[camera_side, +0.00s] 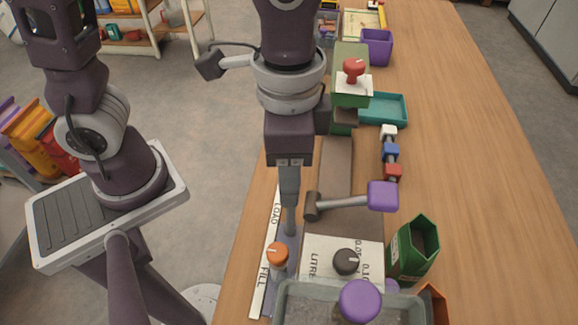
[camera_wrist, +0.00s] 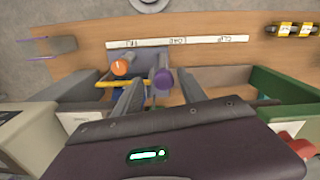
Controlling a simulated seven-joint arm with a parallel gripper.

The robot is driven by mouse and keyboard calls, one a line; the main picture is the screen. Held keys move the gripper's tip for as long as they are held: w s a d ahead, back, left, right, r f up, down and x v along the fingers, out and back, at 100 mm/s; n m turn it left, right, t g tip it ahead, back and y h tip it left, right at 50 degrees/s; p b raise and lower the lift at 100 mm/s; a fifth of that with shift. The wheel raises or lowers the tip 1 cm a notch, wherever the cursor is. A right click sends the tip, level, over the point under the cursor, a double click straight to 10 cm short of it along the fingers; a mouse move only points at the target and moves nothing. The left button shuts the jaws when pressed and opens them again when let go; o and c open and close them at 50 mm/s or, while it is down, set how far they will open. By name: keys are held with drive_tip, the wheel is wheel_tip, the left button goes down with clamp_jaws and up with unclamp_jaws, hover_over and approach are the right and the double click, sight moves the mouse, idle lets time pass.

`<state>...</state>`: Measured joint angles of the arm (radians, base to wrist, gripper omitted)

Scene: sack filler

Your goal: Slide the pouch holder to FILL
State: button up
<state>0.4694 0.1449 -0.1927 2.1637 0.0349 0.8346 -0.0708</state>
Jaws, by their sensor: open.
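A white strip (camera_side: 268,250) marks FILL and LOAD along the table edge in the side view. In the wrist view the strip (camera_wrist: 180,41) also shows CLIP. My gripper (camera_side: 290,228) points down beside the strip, between FILL and LOAD. Its two fingers (camera_wrist: 160,90) are apart in the wrist view, with a purple knob (camera_wrist: 162,78) seen between them; contact cannot be told. An orange knob (camera_side: 277,252) on a grey post stands at FILL; it also shows in the wrist view (camera_wrist: 120,67). The pouch holder is not clearly distinguishable; my gripper hides part of this area.
A green box (camera_side: 414,247) and teal tray (camera_side: 385,108) lie right. The table's right side is clear.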

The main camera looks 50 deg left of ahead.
wheel_tip(320, 180, up, 7)
drive_tip(key=shift+r, duration=0.1)
drive_tip(key=s+a+r+n+t, duration=0.1)
drive_tip(key=s+a+n+t, duration=0.1)
drive_tip(key=a, duration=0.5)
drive_tip(key=s+a+n+t, duration=0.2)
drive_tip(key=a+n, duration=0.3)
drive_tip(key=a, duration=0.3)
drive_tip(key=shift+s+a+r+t, duration=0.2)
drive_tip(key=shift+r+t, duration=0.15)
drive_tip(key=shift+t, duration=0.45)
